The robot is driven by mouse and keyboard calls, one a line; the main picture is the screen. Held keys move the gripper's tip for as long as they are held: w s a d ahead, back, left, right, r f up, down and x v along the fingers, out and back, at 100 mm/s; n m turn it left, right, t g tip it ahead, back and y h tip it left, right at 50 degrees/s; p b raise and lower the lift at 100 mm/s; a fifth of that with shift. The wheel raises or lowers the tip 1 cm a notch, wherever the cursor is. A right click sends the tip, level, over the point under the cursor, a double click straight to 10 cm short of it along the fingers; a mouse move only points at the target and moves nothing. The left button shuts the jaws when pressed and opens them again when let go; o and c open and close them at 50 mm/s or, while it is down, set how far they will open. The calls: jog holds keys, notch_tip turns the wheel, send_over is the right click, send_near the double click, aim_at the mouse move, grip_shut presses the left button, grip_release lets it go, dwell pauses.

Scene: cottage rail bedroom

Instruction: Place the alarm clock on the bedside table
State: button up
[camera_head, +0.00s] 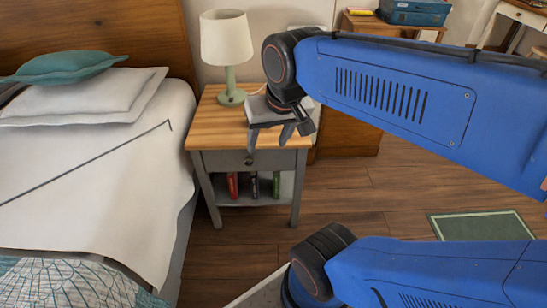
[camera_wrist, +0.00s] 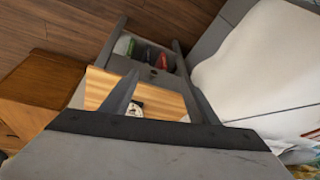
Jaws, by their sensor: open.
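The bedside table (camera_head: 218,128) has a wooden top and a grey frame, and stands beside the bed. My gripper (camera_head: 268,146) is open over the front right part of its top, fingers pointing down. In the wrist view the open fingers (camera_wrist: 164,82) stand in front of the wooden top. A small pale thing with dark marks (camera_wrist: 136,108), which looks like the alarm clock's face, shows between the fingers, low by the left one. Most of it is hidden by the gripper body. In the head view no clock shows; my gripper covers that part of the table.
A lamp (camera_head: 226,42) with a cream shade stands at the back of the tabletop. Books (camera_head: 254,184) stand on the lower shelf. The bed (camera_head: 90,190) is close on the left. A green rug (camera_head: 484,226) lies on open floor at right.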

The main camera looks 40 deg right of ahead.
jog(key=shift+s+a+f+n+t, duration=0.15)
jog(key=shift+s+a+f+n, duration=0.1)
jog(key=shift+s+f+n, duration=0.55)
jog(key=shift+s+a+f+n+t, duration=0.2)
jog(key=shift+s+f+n, duration=0.4)
jog(key=shift+s+n, duration=0.3)
jog(key=shift+s, duration=0.1)
dwell(0.5)
